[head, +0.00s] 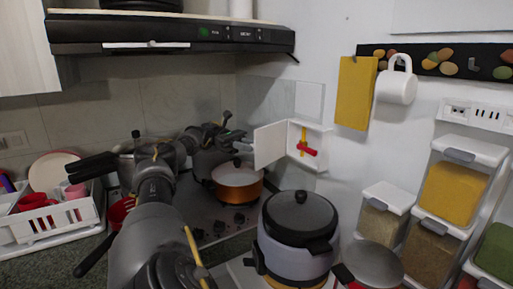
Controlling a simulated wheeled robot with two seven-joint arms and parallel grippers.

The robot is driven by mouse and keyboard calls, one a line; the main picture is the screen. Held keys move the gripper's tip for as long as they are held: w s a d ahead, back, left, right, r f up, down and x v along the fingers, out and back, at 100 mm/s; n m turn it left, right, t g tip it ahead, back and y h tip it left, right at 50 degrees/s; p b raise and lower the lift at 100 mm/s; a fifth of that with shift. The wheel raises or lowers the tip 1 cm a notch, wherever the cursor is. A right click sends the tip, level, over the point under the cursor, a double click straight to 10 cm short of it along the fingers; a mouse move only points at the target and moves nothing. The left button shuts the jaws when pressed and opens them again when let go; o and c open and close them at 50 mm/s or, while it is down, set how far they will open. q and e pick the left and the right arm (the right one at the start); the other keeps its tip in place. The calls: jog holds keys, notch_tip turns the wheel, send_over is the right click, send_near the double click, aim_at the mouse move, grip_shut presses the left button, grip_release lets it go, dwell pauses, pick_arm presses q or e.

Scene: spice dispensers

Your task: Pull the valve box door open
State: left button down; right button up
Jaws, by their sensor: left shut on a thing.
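The white valve box (321,157) is on the wall right of the stove. Its white door (270,144) is swung open toward the left. Inside the box I see a red valve handle (307,150) on a yellow pipe (303,134). My left gripper (243,141) is at the left edge of the door and shut on it. The fingers are small and dark here, so the exact grip point is hard to see. My right gripper is not in view.
An orange pot (237,184) stands on the stove below the door. A rice cooker (297,237) and a grey pan (372,264) are in front. Spice dispensers (450,195) are at the right. A range hood (170,34) is above, and a white dish rack (48,229) stands left.

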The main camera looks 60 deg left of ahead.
pick_arm(q)
jog(key=c, duration=1.2)
grip_release()
jog(key=shift+w+d, duration=0.1)
jog(key=shift+d, duration=0.05)
jog(key=shift+c, duration=0.2)
jog(key=shift+r, duration=0.1)
